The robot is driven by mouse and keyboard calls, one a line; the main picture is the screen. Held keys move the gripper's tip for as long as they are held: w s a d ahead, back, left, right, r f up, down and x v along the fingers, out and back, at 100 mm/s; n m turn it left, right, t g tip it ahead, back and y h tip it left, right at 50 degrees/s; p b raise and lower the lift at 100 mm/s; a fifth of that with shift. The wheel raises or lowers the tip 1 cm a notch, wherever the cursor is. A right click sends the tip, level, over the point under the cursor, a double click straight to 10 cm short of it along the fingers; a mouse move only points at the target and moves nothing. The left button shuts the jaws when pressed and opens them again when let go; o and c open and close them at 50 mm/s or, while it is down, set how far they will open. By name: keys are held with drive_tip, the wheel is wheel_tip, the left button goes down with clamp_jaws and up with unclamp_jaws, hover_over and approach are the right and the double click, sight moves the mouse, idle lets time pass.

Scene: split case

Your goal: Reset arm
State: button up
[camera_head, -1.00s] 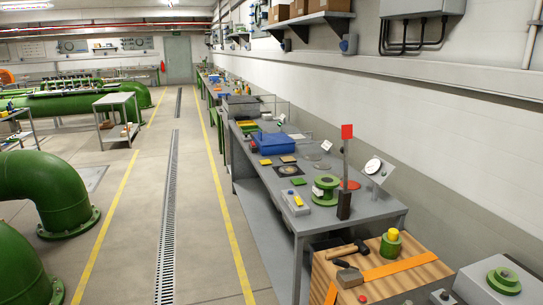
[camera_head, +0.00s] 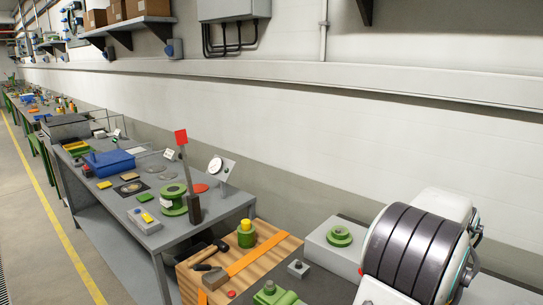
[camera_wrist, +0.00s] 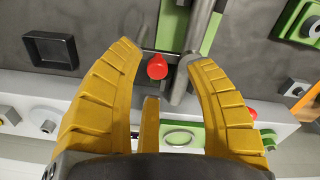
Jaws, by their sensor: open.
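A grey rod (camera_wrist: 194,45) runs behind the right fingertip, beside a green panel (camera_wrist: 173,25). In the head view the gripper is not visible; a white and dark-banded part at the lower right looks like my own arm.
A wooden board (camera_head: 265,237) holds a hammer (camera_head: 207,252). A black square tray (camera_wrist: 50,50) is at upper left. The floor left is clear.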

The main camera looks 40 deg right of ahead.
drive_tip(key=w+a, duration=0.6)
drive_tip(key=a, duration=0.4)
drive_tip(key=w+a, duration=0.7)
drive_tip(key=a, duration=0.2)
drive_tip(key=w+a+r+n+t, duration=0.1)
drive_tip(key=w+a+n+t, duration=0.1)
drive_tip(key=a+n, duration=0.4)
drive_tip(key=w+a+r+n+t, duration=0.1)
drive_tip(key=a+n, duration=0.5)
drive_tip(key=a, duration=0.9)
drive_tip(key=shift+w+a+r+t, duration=0.2)
drive_tip(key=shift+w+r+t, duration=0.2)
drive_tip(key=shift+w+r, duration=0.55)
